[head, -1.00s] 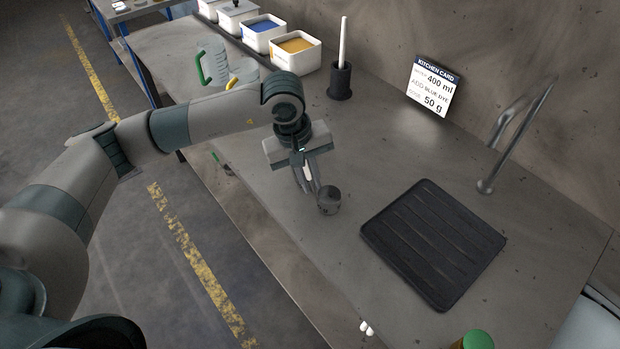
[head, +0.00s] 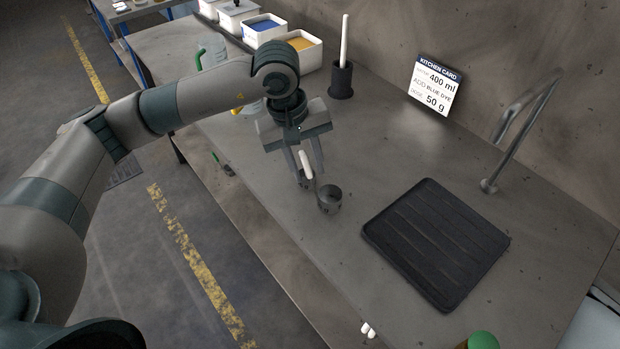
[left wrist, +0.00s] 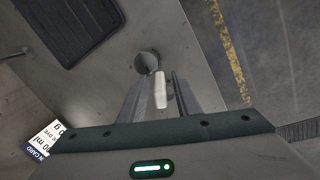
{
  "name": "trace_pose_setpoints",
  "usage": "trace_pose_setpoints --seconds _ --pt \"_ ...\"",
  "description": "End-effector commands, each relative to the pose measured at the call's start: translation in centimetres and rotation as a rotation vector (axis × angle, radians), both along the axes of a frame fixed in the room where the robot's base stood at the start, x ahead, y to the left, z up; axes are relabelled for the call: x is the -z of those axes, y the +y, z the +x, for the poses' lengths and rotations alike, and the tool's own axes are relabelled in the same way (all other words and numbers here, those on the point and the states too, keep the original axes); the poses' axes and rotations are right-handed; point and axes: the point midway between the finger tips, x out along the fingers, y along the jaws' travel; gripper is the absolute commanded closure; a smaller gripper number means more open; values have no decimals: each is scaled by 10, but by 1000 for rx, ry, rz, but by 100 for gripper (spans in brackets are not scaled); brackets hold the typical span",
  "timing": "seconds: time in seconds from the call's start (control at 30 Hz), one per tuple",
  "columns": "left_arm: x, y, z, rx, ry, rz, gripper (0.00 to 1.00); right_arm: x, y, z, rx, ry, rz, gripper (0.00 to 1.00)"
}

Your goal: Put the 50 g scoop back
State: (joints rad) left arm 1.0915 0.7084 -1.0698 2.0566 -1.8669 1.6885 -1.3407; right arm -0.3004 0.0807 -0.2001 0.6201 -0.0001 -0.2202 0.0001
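The scoop, a dark round cup (head: 329,199) with a pale handle (head: 306,165), is at the grey counter near its front edge. The handle rises from the cup toward my left gripper. My left gripper (head: 309,177) is above the counter with its fingers spread on either side of the handle. In the left wrist view the pale handle (left wrist: 160,91) lies between the two fingers, with gaps on both sides, and the cup (left wrist: 147,62) is beyond the fingertips. The scoop's size marking cannot be read. My right gripper is not in view.
A black ridged mat (head: 437,243) lies right of the scoop. A metal tap (head: 520,125), a kitchen card (head: 436,85) and a dark holder with a white stick (head: 341,80) stand behind. Bins of blue (head: 264,28) and orange dye (head: 300,44) are at the back left.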

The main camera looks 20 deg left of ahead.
Motion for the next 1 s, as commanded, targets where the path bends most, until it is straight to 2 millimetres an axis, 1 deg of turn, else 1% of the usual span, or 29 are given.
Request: trace_pose_setpoints --seconds 0.03,0.1,0.3,0.4,0.6,1.0 --pt "-6 2 0 2 -7 0 70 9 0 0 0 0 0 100" --pt "-19 4 -1 1 -7 0 70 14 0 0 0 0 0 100" --pt "-52 10 -6 1 -5 1 70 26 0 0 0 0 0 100" --pt "-64 11 -7 0 -3 1 70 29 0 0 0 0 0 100" --pt "-75 13 -9 0 -1 0 70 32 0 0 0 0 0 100" --pt "-76 13 -9 1 0 0 70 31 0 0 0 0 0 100"
